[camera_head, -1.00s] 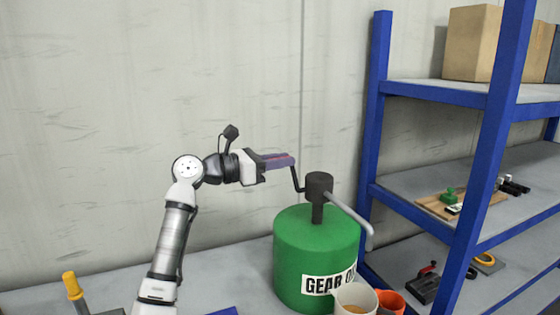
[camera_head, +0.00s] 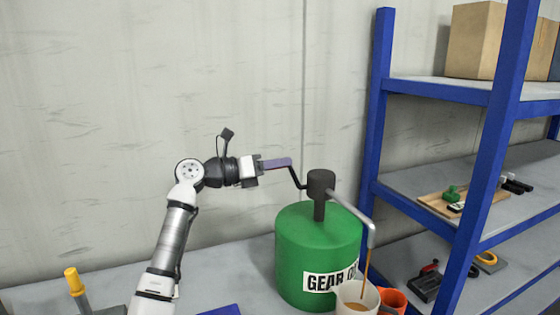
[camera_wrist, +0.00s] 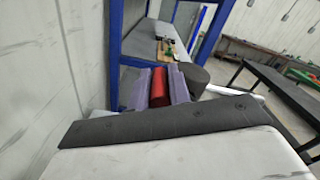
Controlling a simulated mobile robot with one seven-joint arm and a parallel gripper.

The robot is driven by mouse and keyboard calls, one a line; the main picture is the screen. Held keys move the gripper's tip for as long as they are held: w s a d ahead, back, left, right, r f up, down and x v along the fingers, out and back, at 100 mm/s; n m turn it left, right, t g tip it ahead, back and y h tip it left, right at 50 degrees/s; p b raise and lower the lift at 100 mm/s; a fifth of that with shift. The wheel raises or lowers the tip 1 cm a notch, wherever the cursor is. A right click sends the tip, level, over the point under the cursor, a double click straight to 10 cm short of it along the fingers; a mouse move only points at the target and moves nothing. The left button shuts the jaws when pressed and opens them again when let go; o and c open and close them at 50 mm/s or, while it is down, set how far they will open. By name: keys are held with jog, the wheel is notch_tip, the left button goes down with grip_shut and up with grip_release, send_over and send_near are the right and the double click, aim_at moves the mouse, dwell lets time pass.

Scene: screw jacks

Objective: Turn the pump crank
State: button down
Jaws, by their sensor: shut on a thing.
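A green gear oil drum (camera_head: 300,250) stands on the bench with a dark pump head (camera_head: 320,184) on top. A bent black crank (camera_head: 297,179) leaves the pump's left side. My gripper (camera_head: 277,163) is shut on the crank's handle, which shows red (camera_wrist: 159,88) between the purple fingers in the wrist view. The grey spout (camera_head: 352,209) points toward the front right. A thin brown stream (camera_head: 367,265) falls from its tip into a cream cup (camera_head: 345,296) beside the drum. Brown liquid shows in the cup.
An orange cup (camera_head: 393,298) stands behind the cream cup's right side. A blue shelf rack (camera_head: 374,120) with tools and a cardboard box (camera_head: 475,40) stands at right. A yellow-topped tool (camera_head: 73,284) is at lower left.

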jog(key=shift+s+d+f+n+p, duration=0.1)
jog(key=shift+s+f+n+p, duration=0.1)
jog(key=shift+f+n, duration=1.85)
jog(key=shift+s+d+f+n+p, duration=0.15)
jog(key=shift+f+n, duration=0.95)
jog(key=shift+n, duration=1.7)
jog(key=shift+s+a+f+n+p, duration=0.1)
jog(key=shift+f+n+p, duration=0.1)
jog(key=shift+f+n, duration=1.85)
jog(key=shift+r+n, duration=0.4)
jog(key=shift+r, duration=0.05)
jog(key=c, duration=1.3)
grip_release()
jog(key=shift+r, duration=0.1)
jog(key=b+v, duration=0.4)
jog(key=v, duration=0.9)
jog(key=shift+s+a, duration=0.1)
jog(key=shift+a, duration=0.25)
